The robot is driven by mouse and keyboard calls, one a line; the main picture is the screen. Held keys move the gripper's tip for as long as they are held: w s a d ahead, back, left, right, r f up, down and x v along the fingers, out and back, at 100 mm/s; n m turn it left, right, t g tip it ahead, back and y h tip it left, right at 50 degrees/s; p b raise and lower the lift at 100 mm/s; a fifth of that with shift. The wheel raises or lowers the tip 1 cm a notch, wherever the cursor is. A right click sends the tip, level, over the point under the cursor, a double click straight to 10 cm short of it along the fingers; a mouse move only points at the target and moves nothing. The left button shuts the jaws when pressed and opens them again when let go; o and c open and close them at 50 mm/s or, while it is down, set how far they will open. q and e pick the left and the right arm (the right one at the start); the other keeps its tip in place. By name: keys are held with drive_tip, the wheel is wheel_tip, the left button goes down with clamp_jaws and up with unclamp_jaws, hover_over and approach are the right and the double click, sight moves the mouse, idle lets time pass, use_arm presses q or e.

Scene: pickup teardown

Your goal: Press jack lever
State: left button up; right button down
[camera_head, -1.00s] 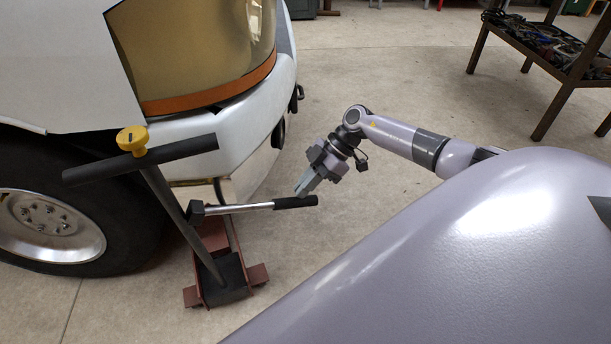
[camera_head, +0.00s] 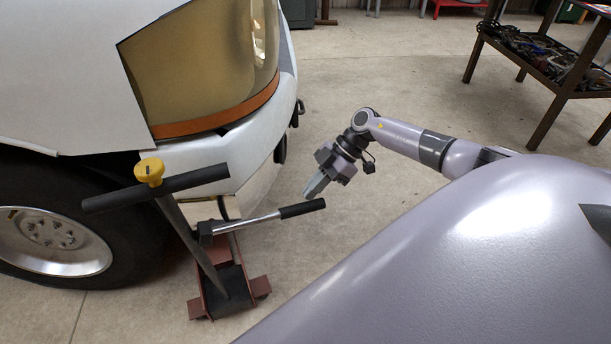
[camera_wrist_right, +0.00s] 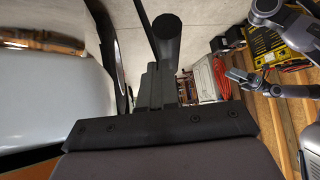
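The jack (camera_head: 231,290) is a low red-brown floor jack beside the white vehicle's front wheel. Its lever, a metal bar with a black grip (camera_head: 301,209), points right and slants up. A separate dark T-shaped bar (camera_head: 195,240) with a yellow knob (camera_head: 149,171) rises from the jack. My right gripper (camera_head: 314,187) is just above the grip in the head view, with its fingers together; contact is unclear. In the right wrist view, a round black bar end (camera_wrist_right: 167,25), likely the grip, shows beyond the dark fingers (camera_wrist_right: 155,85). A grey arm at right, likely my left one, shows unclearly.
The vehicle's white bumper (camera_head: 240,150) and wheel (camera_head: 55,240) stand close on the left. A dark metal rack (camera_head: 540,60) with tools is at the upper right. Open concrete floor (camera_head: 390,70) lies between.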

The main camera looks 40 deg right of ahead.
drive_tip(key=v, duration=0.9)
drive_tip(key=shift+w+a+r, duration=0.1)
drive_tip(key=s+a+r+h+b, duration=0.1)
drive_tip(key=a+r+h+b, duration=0.1)
drive_tip(key=a+r, duration=0.3)
drive_tip(key=a+r+h+b, duration=0.2)
drive_tip(key=a+r+h, duration=0.2)
drive_tip(key=r, duration=0.6)
drive_tip(key=shift+s+a+h, duration=0.4)
drive_tip(key=d+b+x, duration=0.2)
drive_tip(key=x, duration=1.1)
drive_tip(key=shift+s+a+f, duration=0.15)
drive_tip(key=shift+a+f, duration=0.1)
drive_tip(key=shift+f, duration=0.25)
